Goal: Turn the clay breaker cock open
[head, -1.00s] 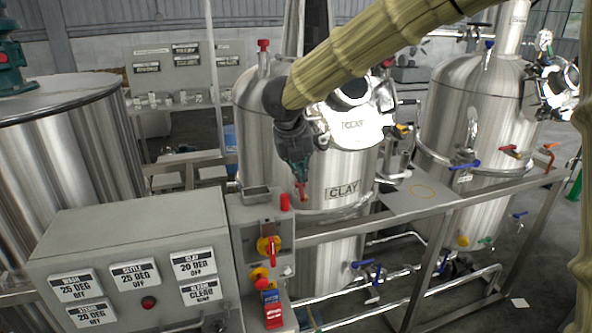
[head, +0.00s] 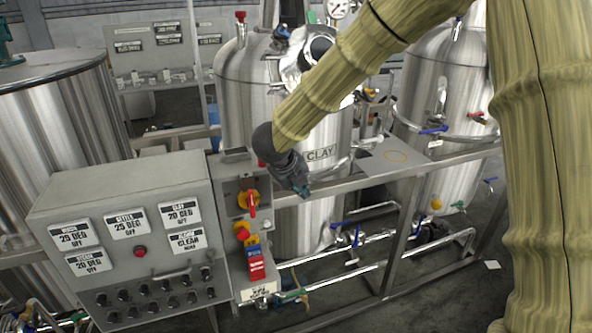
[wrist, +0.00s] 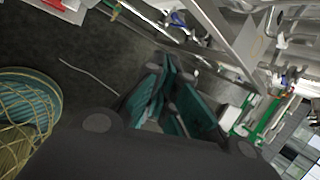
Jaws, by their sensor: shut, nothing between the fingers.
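The clay tank (head: 235,95) is a steel vessel with a CLAY plate (head: 320,153), in the middle of the head view. Blue-handled valves (head: 355,236) sit on the pipework below it. A red rotary handle on a yellow plate (head: 251,202) is upright on the narrow grey box left of the tank. No label here shows which of these is the breaker cock. My gripper (head: 304,191) is shut and empty, in front of the tank's lower part and right of the rotary handle, apart from it in the picture. Its teal fingers (wrist: 165,98) show in the wrist view.
A grey control cabinet (head: 125,190) with white labels stands at left. A steel frame rail (head: 345,183) crosses before the tank. A second tank (head: 430,90) stands at right. A net-wrapped teal-rimmed round thing (wrist: 28,95) shows in the wrist view. Dark floor lies below the gripper.

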